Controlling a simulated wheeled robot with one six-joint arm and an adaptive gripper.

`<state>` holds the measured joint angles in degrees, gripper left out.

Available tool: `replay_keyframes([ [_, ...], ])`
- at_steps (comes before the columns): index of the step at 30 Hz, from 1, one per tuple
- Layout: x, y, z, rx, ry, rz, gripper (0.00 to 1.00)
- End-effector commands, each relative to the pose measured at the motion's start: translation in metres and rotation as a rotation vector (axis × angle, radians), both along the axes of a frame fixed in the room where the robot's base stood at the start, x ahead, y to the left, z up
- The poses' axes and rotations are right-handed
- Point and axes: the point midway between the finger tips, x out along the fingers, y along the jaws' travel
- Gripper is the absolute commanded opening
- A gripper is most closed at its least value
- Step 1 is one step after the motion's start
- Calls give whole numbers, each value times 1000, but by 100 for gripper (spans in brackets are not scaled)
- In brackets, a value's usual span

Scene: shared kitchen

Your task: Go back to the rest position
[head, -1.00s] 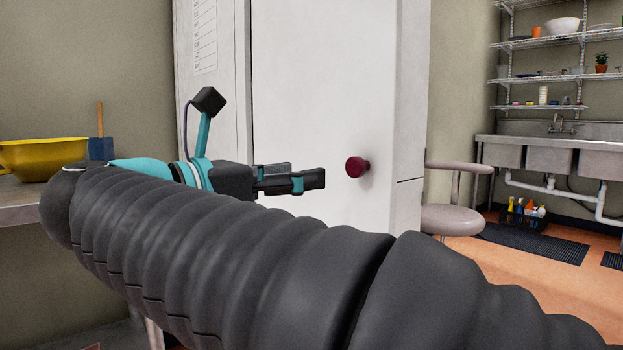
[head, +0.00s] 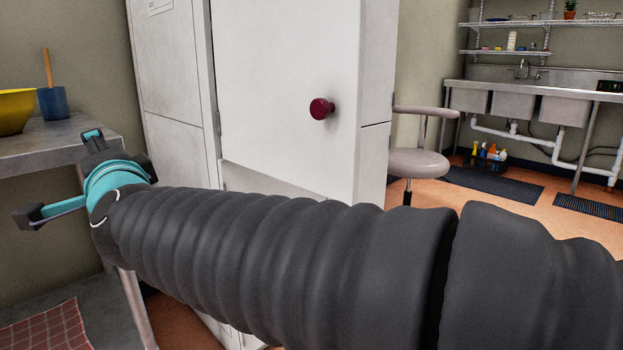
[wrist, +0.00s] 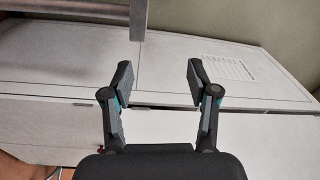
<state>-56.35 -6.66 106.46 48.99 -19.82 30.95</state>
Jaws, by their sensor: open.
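My gripper (head: 92,138) is at the left of the head view, in front of the metal table's edge. In the wrist view its two dark fingers (wrist: 160,78) stand wide apart with nothing between them. My dark ribbed arm stretches across the lower part of the head view. The white cabinet (head: 175,100) stands behind the arm, and its door (head: 270,80) carries a dark red round knob (head: 321,108). My gripper is well to the left of the knob and apart from it.
A metal table (head: 60,146) at the left holds a yellow bowl (head: 15,110) and a blue container (head: 54,103) with a wooden handle. A red checked cloth (head: 45,330) lies on its lower shelf. A stool (head: 418,162) and sinks (head: 515,105) are at the right.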

Motion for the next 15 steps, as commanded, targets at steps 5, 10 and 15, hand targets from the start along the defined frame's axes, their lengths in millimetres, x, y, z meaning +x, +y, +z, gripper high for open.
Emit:
replay_keyframes([
  [5,-17,-32,-61,-419,-70,164,59],
  [10,-37,-100,-131,-819,-85,314,59],
  [15,-61,-192,-190,-1152,-26,433,59],
])
